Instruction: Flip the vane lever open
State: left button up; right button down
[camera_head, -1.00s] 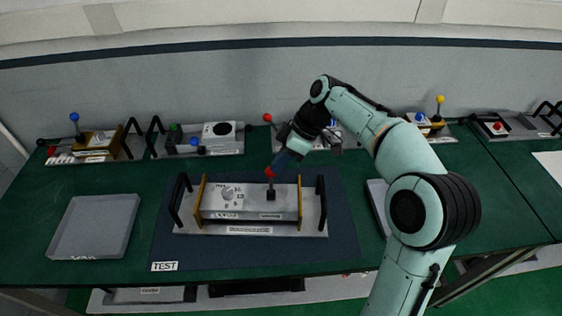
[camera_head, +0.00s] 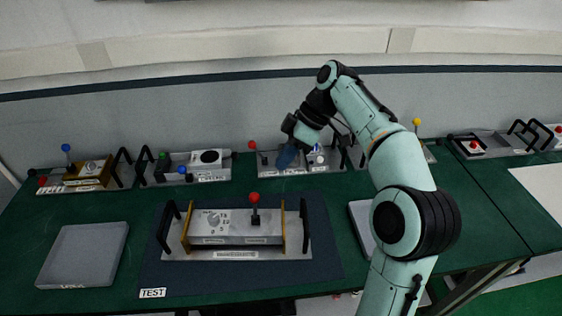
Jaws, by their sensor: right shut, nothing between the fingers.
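The vane unit (camera_head: 236,229) is a grey metal box with a dial and black side handles on the dark mat. Its lever (camera_head: 255,208) has a red ball knob on a black stem and stands about upright near the box's right side. My right gripper (camera_head: 287,156) is shut and empty. It is above and behind the lever, apart from the red knob, in front of the back row of devices. My left gripper is not in view.
Several devices with coloured knobs line the back of the green table, such as the blue-knobbed one (camera_head: 88,174) at left. A grey tray (camera_head: 84,255) lies at left. A TEST label (camera_head: 153,293) marks the mat (camera_head: 300,272).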

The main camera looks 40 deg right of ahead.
aim_at(254, 198)
jog(key=k, duration=1)
